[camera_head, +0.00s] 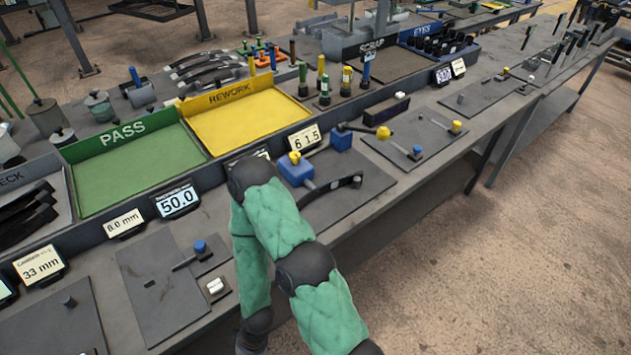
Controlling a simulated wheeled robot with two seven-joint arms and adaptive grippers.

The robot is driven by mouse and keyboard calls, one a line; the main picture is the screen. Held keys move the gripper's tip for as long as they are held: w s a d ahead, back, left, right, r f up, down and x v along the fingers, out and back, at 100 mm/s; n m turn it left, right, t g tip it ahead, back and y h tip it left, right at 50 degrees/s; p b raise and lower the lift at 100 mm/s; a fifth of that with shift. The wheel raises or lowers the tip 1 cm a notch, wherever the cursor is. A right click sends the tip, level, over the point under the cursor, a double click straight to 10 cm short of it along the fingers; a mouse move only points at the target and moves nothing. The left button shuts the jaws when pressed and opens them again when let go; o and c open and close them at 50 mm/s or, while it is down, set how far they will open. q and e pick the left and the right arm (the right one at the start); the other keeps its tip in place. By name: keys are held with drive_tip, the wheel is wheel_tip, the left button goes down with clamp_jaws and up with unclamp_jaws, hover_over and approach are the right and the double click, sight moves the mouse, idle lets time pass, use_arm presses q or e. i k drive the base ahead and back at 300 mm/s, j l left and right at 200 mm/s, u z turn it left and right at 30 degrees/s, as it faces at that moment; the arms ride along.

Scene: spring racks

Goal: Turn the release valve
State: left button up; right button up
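I cannot tell for sure which fitting is the release valve. A blue block with a yellow knob (296,168) sits on a dark plate at the middle of the bench, with a black curved lever (345,184) beside it. Just behind stands another blue block (341,138), with a dark bar leading towards a yellow knob (383,132). My green-sleeved arm with black joints rises from the bottom middle, and its upper black joint appears close to the first blue block. I see no fingertips of either gripper.
A green PASS tray (135,168) and a yellow REWORK tray (245,118) stand behind the work plates. A display reading 50.0 (177,200) stands in front of PASS. A plate with a blue-knobbed lever (200,247) lies at lower left. Open floor is at right.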

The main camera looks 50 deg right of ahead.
sight(294, 156)
drive_tip(key=k+z, duration=0.1)
drive_tip(key=z, duration=0.3)
drive_tip(key=k+z, duration=0.1)
drive_tip(key=z, duration=0.25)
drive_tip(key=l+z, duration=0.15)
drive_tip(key=z, duration=0.25)
drive_tip(key=k+l+z, duration=0.1)
drive_tip(key=z, duration=0.25)
drive_tip(key=l+u, duration=0.1)
drive_tip(key=u, duration=0.3)
drive_tip(key=l+u, duration=0.1)
drive_tip(key=u, duration=0.3)
drive_tip(key=l+u, duration=0.1)
drive_tip(key=u, duration=0.35)
